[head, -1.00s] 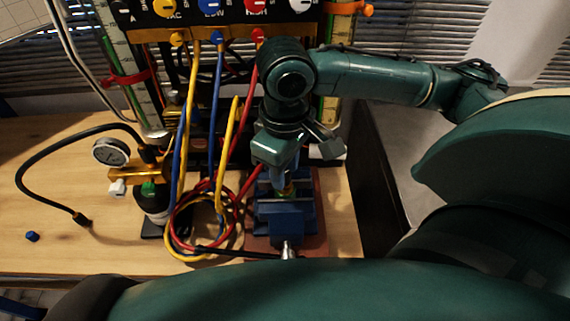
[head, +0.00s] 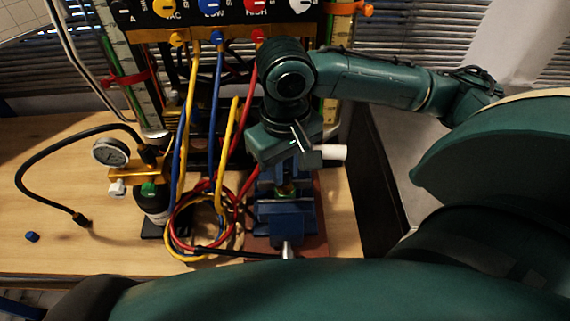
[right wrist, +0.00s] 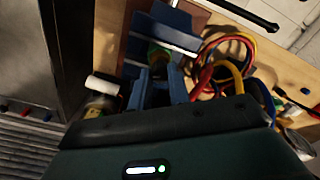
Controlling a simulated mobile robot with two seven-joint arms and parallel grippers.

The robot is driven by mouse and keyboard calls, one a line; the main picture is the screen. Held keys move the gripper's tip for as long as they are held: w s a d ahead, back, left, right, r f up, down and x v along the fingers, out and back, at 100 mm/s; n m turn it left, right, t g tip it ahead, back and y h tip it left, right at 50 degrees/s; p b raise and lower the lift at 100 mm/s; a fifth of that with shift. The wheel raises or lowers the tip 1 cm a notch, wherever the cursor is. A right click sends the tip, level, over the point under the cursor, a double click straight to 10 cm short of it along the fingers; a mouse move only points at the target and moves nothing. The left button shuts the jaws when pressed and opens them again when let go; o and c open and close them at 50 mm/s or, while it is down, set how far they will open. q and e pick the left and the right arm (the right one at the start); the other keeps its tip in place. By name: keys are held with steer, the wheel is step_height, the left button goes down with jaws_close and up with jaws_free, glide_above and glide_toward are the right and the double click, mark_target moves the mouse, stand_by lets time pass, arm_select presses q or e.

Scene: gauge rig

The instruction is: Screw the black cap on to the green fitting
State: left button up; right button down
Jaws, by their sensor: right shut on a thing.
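The green fitting (head: 287,190) stands in the blue vise (head: 283,218) in the head view. It also shows in the right wrist view (right wrist: 158,53), just beyond the fingertips. My right gripper (head: 285,178) points down, directly above the fitting. It is shut on a dark thing between its blue fingers, which I take for the black cap. The cap is mostly hidden by the fingers, and I cannot tell whether it touches the fitting or how far it is on. My left gripper is not in view.
Looped red, blue and yellow hoses (head: 205,225) lie close left of the vise. A pressure gauge (head: 110,152) on a brass block and a black hose (head: 45,155) stand further left. A small blue cap (head: 32,237) lies on the wooden bench. The hose panel rises behind.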

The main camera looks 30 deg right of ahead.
steer(key=shift+m, duration=0.3)
steer(key=m, duration=0.3)
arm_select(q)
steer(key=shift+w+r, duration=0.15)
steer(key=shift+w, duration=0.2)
arm_select(e)
steer(key=shift+m, duration=1)
steer(key=m, duration=0.4)
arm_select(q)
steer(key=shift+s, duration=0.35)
arm_select(e)
steer(key=shift+m, duration=0.6)
